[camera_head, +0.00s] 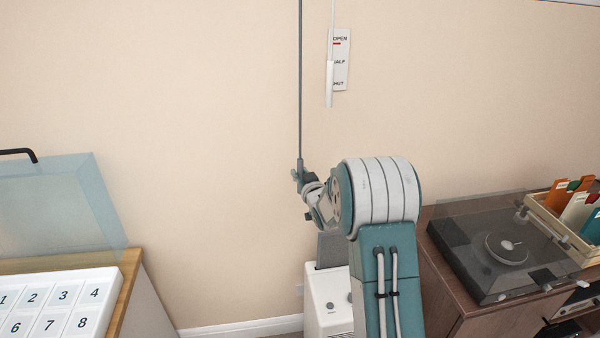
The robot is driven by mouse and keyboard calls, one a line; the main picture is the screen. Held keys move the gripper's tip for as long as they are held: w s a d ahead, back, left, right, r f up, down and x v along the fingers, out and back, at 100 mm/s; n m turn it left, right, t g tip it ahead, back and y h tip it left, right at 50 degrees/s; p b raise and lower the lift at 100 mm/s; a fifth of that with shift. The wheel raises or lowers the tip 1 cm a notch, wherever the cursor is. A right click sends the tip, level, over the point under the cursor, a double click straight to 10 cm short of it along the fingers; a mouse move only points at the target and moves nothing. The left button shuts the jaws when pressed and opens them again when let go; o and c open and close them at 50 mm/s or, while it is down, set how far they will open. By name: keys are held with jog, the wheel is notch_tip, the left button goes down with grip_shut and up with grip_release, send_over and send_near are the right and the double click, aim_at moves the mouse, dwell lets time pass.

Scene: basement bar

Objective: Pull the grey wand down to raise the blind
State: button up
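The grey wand (299,90) is a thin dark rod that hangs straight down in front of the beige wall from above the top edge of the view. Its lower end meets my gripper (299,176), which is small and partly hidden by its own wrist. The fingertips are at the wand's end, but I cannot tell whether they are closed around it. The blind itself is out of view.
A white rod (329,85) hangs right of the wand before a wall label (341,75) with a red mark under OPEN. A numbered white panel (60,300) and clear lid (60,205) are left. A white appliance (326,300), turntable (500,250) and record crate (562,226) are right.

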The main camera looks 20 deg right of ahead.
jog(key=shift+o, duration=1)
jog(key=shift+f, duration=0.15)
jog(key=s, duration=1.2)
